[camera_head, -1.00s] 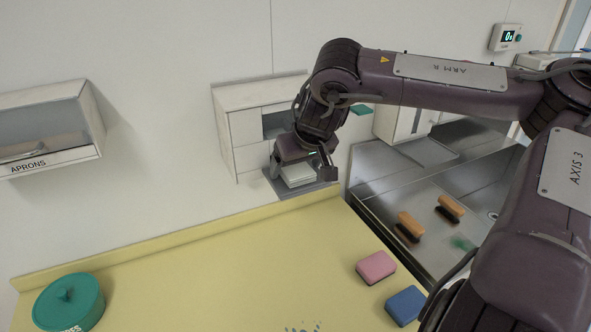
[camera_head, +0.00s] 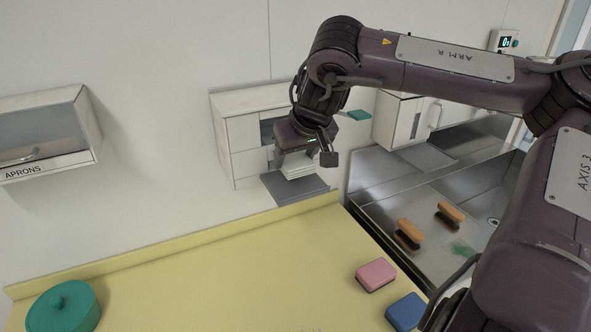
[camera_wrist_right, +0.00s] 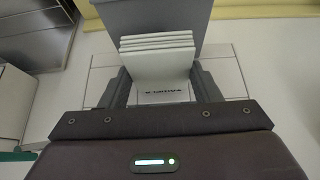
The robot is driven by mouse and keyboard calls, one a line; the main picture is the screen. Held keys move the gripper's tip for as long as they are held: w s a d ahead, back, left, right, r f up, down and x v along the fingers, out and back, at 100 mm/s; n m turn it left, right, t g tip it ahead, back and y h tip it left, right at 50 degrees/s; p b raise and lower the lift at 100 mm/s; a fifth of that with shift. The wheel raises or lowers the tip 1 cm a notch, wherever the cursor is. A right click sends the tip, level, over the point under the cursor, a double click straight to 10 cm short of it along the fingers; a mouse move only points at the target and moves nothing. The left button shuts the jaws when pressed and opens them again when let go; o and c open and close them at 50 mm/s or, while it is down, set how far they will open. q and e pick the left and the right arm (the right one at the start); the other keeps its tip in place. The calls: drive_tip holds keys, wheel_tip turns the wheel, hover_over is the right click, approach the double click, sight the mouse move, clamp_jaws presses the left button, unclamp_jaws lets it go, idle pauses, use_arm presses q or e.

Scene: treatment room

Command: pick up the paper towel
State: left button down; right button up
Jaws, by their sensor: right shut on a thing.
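A folded white paper towel stack (camera_head: 298,166) is between the fingers of my right gripper (camera_head: 305,160), just in front of the white wall dispenser (camera_head: 243,137). In the right wrist view the paper towel (camera_wrist_right: 157,55) shows as several folded layers with both fingers of the right gripper (camera_wrist_right: 160,88) shut on its sides. It is above the dispenser's grey tray (camera_head: 300,189), with a gap showing below it in the head view. My left gripper is not in view.
A yellow counter (camera_head: 230,265) lies below, with a teal lidded pot (camera_head: 62,308), a pink sponge (camera_head: 375,274) and a blue sponge (camera_head: 406,311). A steel sink (camera_head: 380,207) with two orange brushes is at right. An aprons box (camera_head: 45,135) hangs at left.

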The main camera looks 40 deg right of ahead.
sight(295, 160)
wheel_tip(295, 160, up, 16)
drive_tip(key=b, duration=0.2)
drive_tip(key=shift+r, duration=0.2)
drive_tip(key=shift+a, duration=0.1)
